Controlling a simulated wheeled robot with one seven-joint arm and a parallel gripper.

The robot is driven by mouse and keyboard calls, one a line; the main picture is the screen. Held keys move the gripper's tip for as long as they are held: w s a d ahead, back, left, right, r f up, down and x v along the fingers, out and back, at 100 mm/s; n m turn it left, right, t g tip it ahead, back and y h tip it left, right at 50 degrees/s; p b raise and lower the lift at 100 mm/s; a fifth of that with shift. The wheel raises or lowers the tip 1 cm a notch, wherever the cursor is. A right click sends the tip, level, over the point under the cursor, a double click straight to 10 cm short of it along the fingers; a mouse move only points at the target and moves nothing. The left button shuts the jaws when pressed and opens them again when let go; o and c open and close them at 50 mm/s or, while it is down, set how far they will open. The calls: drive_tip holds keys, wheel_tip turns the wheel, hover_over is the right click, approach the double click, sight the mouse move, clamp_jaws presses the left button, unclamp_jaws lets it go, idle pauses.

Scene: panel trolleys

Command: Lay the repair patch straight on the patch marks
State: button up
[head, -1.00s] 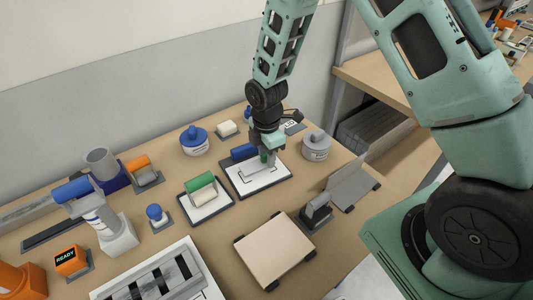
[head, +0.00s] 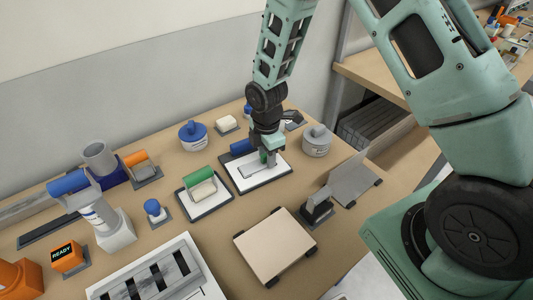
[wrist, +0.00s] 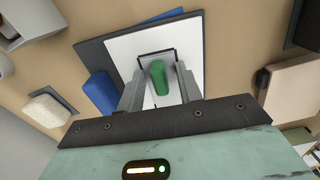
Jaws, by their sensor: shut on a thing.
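The repair patch (wrist: 157,100) is a light grey plate with an upright green grip (wrist: 159,76). It is at a white sheet on a dark board (head: 280,180), and its plate also shows in the head view (head: 257,171). Black patch marks (wrist: 138,66) on the sheet run close around the plate's edges; I cannot tell whether the plate touches the sheet. My gripper (wrist: 160,88) points down over the board, its fingers on either side of the green grip, shut on it. The near end of the plate is hidden by my gripper.
In front stand a beige square plate (head: 275,247) and a dark-handled tool (head: 317,207).

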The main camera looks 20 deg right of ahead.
drive_tip(key=o, duration=1.1)
drive_tip(key=shift+r+p, duration=3.2)
drive_tip(key=shift+r, duration=0.85)
drive_tip(key=shift+f, duration=0.1)
